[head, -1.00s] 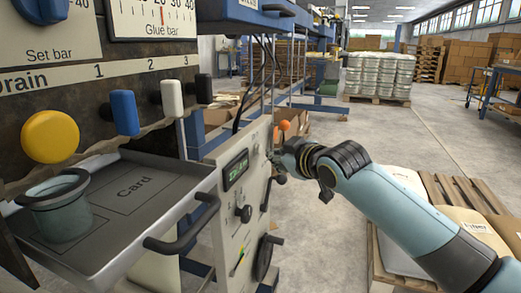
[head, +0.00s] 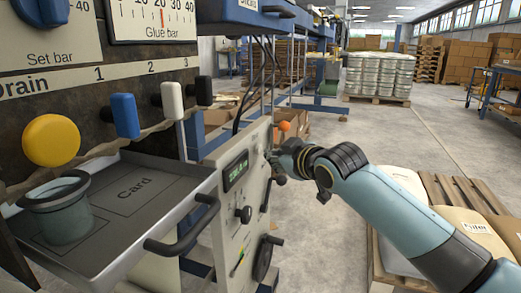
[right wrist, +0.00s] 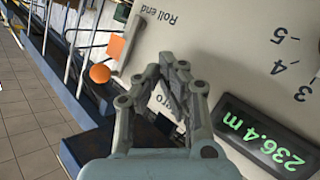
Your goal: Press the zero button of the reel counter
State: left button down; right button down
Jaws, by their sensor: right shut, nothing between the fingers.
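The reel counter's display (head: 236,170) is on the pale machine panel in the head view. In the right wrist view the display (right wrist: 268,137) shows green digits reading 236.4 m. My right gripper (right wrist: 176,66) is shut and empty, its fingertips over the panel beside the counter. A label ending in "ero" (right wrist: 164,100) shows partly between the fingers. The zero button itself cannot be made out, and the fingers hide part of that area. In the head view the right gripper (head: 272,157) is small, at the panel's right edge; contact cannot be told. My left gripper is out of view.
Black knobs (head: 244,214) and a handwheel (head: 264,257) are below the display. An orange ball (right wrist: 100,74) is near the gripper. A loaded pallet (head: 450,190) stands right.

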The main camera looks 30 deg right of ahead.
jog(key=shift+w+a, duration=0.15)
jog(key=shift+w+a, duration=0.3)
jog(key=shift+w, duration=0.1)
dwell(0.9)
jog(key=shift+s+p, duration=0.1)
jog(key=shift+p, duration=0.2)
jog(key=shift+s+d+p, duration=0.5)
jog(key=shift+s+d, duration=0.05)
jog(key=shift+s, duration=0.05)
